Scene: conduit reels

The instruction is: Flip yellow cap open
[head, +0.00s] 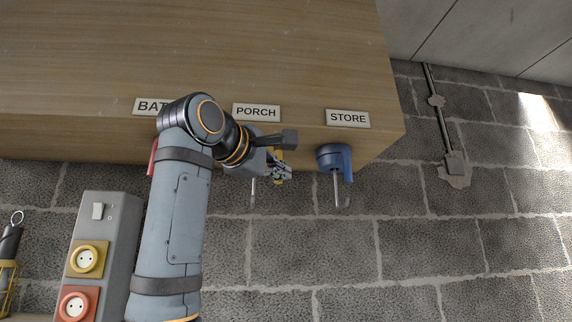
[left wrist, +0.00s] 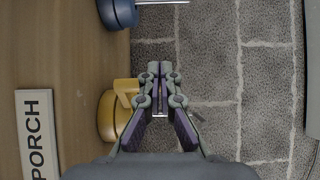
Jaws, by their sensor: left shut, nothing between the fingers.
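A yellow round piece (left wrist: 108,115) with a projecting part is mounted under the wooden cabinet by the PORCH label. In the head view only bits of the yellow piece (head: 279,154) show behind my gripper, and a thin metal rod hangs below. My left gripper (head: 287,174) is in front of it, shut and empty. In the left wrist view the closed fingertips (left wrist: 160,67) are just right of the yellow piece; I cannot tell whether they touch it. Whether any yellow cap is open is unclear. My right gripper is not in view.
A blue piece (head: 333,158) with a rod hangs under the STORE label. A red piece (head: 153,158) is mostly behind my left arm. A grey panel (head: 119,225) carries a yellow socket (head: 87,259) and a red socket (head: 77,305). The block wall (head: 420,240) is behind.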

